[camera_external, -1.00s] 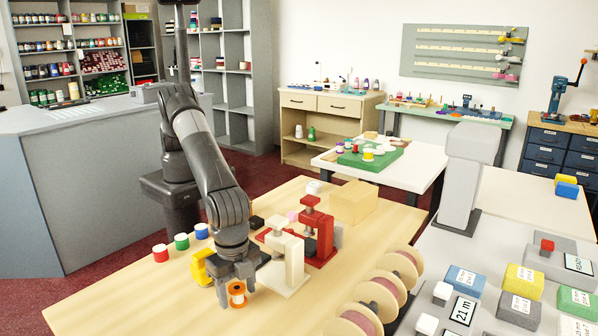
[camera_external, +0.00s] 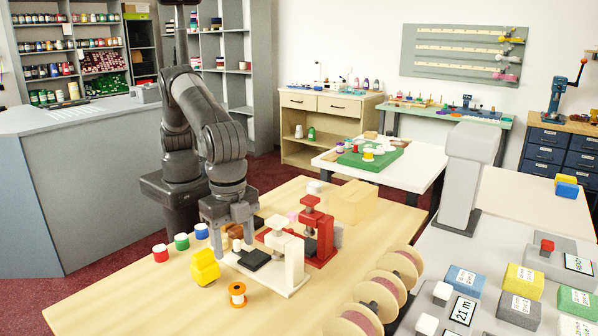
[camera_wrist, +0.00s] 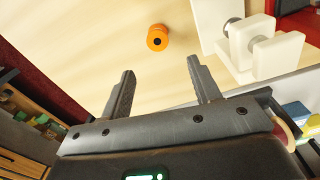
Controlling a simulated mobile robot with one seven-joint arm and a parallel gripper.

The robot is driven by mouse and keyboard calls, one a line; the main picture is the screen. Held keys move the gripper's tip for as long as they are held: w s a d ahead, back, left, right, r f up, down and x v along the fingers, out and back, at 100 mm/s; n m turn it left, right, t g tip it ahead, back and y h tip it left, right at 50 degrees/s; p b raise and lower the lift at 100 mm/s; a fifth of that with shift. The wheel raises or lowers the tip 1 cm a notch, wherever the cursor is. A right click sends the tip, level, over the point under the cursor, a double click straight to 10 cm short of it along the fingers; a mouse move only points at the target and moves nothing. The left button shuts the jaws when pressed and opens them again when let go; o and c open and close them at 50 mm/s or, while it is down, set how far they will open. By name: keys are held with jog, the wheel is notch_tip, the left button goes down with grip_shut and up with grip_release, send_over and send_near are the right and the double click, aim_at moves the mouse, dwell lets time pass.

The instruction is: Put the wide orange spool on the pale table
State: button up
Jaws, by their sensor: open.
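The orange spool (camera_external: 237,294) stands upright on the light wooden table (camera_external: 130,292), near its front. In the wrist view the orange spool (camera_wrist: 157,32) shows beyond the fingertips, with a dark hole in its end. My gripper (camera_external: 232,248) is raised above the table, behind the spool and apart from it. In the wrist view my gripper (camera_wrist: 160,68) has its two fingers spread wide with nothing between them. A white-topped table (camera_external: 425,160) stands farther back.
A yellow block-like piece (camera_external: 205,267) stands left of the orange spool. A white press (camera_external: 292,262) and a red press (camera_external: 325,235) stand to the right. Red (camera_external: 160,253), green (camera_external: 181,241) and blue (camera_external: 201,231) spools line the left. Large reels (camera_external: 383,293) edge the right side.

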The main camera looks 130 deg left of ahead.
jog(key=s+a+r+n+t+h, duration=0.1)
jog(key=s+a+r, duration=0.7)
jog(key=a+r, duration=0.25)
jog(key=s+a+r+t, duration=0.2)
jog(key=s+a+r, duration=0.6)
jog(key=a+r, duration=0.25)
jog(key=s+a+f+t, duration=0.1)
jog(key=s+a, duration=0.4)
jog(key=s, duration=0.8)
jog(key=s+a+f+t+y, duration=0.1)
jog(key=s+a+f, duration=0.3)
jog(key=s, duration=1)
jog(key=shift+s+a+f+n+t, duration=0.3)
jog(key=shift+a+f+n, duration=0.1)
jog(key=shift+a, duration=0.8)
